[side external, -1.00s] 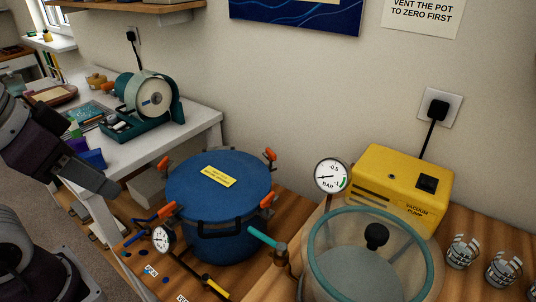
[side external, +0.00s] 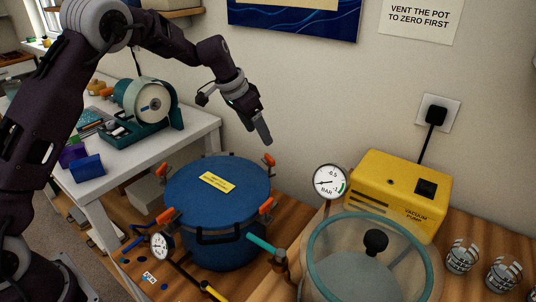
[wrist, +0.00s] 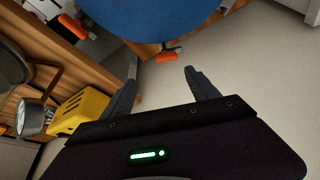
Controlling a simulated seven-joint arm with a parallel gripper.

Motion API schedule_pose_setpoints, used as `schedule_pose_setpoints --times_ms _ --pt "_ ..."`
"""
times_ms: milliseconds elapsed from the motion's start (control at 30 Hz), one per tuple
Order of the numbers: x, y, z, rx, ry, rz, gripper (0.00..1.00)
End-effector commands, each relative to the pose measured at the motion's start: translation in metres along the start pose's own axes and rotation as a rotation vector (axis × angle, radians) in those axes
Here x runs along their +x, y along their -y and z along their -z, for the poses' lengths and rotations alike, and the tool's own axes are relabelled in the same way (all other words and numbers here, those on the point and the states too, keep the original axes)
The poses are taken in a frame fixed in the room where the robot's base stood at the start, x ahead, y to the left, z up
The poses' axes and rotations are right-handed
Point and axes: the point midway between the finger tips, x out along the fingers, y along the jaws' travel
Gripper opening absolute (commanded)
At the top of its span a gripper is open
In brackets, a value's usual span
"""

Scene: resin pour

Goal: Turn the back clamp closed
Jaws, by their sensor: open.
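The blue pot (side external: 215,240) stands on the wooden bench, its blue lid (side external: 205,190) carrying a yellow label. Several orange-handled clamps sit around its rim. The back clamp (side external: 269,160), nearest the wall, has its orange handle sticking up. In the wrist view the back clamp's orange handle (wrist: 166,57) lies beyond the fingertips, roughly between them and apart from both. My gripper (side external: 266,140) points down just above this clamp; its open, empty fingers show in the wrist view (wrist: 160,86). From the side, the fingers overlap each other.
The front right clamp (side external: 266,206), front left clamp (side external: 166,215) and left clamp (side external: 162,170) surround the lid. A yellow vacuum pump (side external: 390,190), a round gauge (side external: 328,182) and a glass chamber (side external: 335,270) stand to the right. The wall is close behind the pot.

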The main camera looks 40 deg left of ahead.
Motion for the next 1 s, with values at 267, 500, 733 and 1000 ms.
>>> schedule_pose_setpoints --times_ms 267,500,733,1000 --pt "0.063 0.014 0.001 0.050 0.015 0.006 0.69" --pt "0.105 0.015 0.001 0.050 0.014 0.008 0.69" --pt "0.113 0.015 0.001 0.048 0.012 0.007 0.69" --pt "0.113 0.015 0.001 0.048 0.013 0.007 0.38"
